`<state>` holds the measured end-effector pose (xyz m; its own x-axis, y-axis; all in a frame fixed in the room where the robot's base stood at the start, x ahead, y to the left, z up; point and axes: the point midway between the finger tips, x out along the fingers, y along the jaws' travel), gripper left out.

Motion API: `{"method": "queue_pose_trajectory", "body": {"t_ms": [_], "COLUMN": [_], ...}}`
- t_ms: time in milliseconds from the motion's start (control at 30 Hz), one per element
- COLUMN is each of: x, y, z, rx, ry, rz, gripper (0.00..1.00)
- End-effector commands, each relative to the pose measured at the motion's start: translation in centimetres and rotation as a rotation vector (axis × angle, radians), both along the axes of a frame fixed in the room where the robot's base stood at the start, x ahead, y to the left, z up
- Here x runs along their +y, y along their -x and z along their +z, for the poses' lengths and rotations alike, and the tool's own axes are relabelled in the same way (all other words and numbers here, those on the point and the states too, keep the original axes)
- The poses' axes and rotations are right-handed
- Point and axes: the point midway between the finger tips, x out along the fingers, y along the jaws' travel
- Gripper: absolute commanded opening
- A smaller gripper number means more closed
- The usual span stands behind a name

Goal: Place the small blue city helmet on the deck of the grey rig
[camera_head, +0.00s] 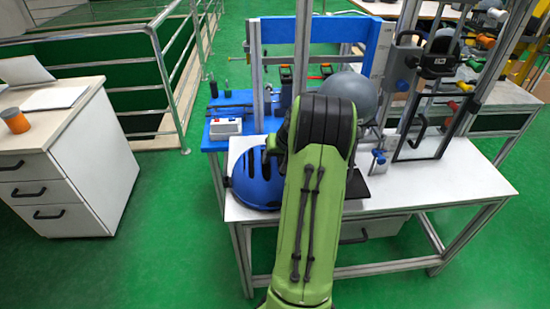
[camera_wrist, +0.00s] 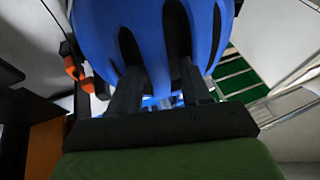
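The blue helmet (camera_head: 257,182), with dark vents, is at the left end of the white deck (camera_head: 440,178) of the grey-framed rig. It looks on or just over the deck; contact cannot be told. The helmet also fills the top middle of the wrist view (camera_wrist: 150,40). My gripper (camera_wrist: 160,92) is right at the helmet, its two dark fingers apart and overlapping the shell near the vents. Whether they grip it cannot be told. In the head view my green arm hides the fingertips and the helmet's right side.
A grey ball (camera_head: 351,95) is behind my arm. Upright metal posts and a black-handled frame (camera_head: 428,100) stand on the right. A blue bench (camera_head: 215,145) with a white box (camera_head: 225,128) adjoins the deck's back left. A white drawer cabinet (camera_head: 70,180) stands left across green floor.

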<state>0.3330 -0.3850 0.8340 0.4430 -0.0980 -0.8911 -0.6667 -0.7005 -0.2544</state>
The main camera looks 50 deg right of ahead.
Motion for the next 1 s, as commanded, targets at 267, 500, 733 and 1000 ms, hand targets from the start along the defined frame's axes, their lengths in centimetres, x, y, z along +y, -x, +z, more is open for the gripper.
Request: {"method": "queue_pose_trajectory", "body": {"t_ms": [267, 500, 733, 1000], "x": [0.1, 0.7, 1.1, 3.4], "y": [0.9, 3.8, 5.3, 4.0], "z": [2.5, 8.4, 11.0, 12.2], "rx": [-0.002, -0.002, 0.0, 0.009], "ry": [0.004, 0.004, 0.001, 0.016], "rz": [-0.003, -0.003, -0.002, 0.043], "gripper": [0.51, 0.51, 0.51, 0.51]}}
